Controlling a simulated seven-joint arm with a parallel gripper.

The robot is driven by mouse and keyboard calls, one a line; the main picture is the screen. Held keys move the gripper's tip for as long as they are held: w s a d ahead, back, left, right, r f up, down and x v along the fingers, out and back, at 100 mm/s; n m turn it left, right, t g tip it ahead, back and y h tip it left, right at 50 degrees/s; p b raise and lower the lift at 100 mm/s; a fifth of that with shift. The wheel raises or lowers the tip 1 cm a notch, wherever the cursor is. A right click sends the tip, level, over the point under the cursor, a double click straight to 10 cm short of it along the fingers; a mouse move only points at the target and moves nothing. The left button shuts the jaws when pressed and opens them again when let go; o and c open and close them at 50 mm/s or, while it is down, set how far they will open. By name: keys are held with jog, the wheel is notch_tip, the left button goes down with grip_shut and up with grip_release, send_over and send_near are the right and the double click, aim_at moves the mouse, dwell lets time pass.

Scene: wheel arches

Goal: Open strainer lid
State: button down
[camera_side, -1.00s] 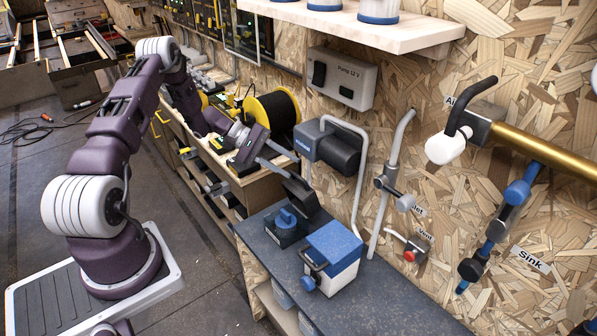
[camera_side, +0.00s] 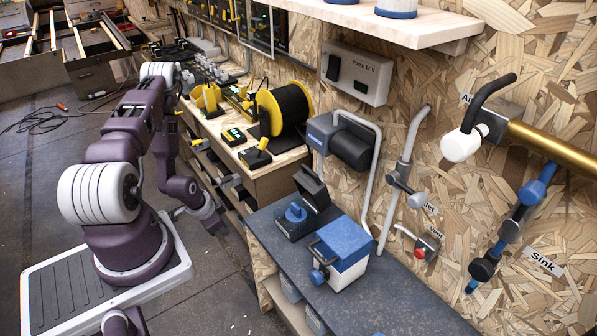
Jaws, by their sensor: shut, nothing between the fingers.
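The strainer appears to be the low dark box (camera_side: 296,222) with a blue knob on top, on the dark bench. A black lid-like panel (camera_side: 311,187) stands tilted up at its back. I cannot make out how the panel is hinged. My gripper (camera_side: 215,222) hangs low to the left of the bench, apart from the strainer. It is shut and empty; its fingertips are small and hard to make out.
A blue-topped white box (camera_side: 341,254) with a dark handle stands right of the strainer. A grey pump (camera_side: 340,140) and pipes (camera_side: 403,175) rise behind it. A wooden bench (camera_side: 265,168) with a yellow reel (camera_side: 283,110) lies behind my arm.

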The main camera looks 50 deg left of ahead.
jog(key=w+d+r+m+t, duration=0.1)
jog(key=w+d+r+t, duration=0.3)
jog(key=d+r, duration=0.1)
jog(key=n+t+h, duration=0.1)
jog(key=t, duration=0.6)
send_near(308, 170)
jog(key=x, duration=0.5)
jog(key=shift+w+f, duration=0.2)
jog(key=shift+w, duration=0.05)
jog(key=shift+w+f, duration=0.2)
jog(key=shift+w, duration=0.4)
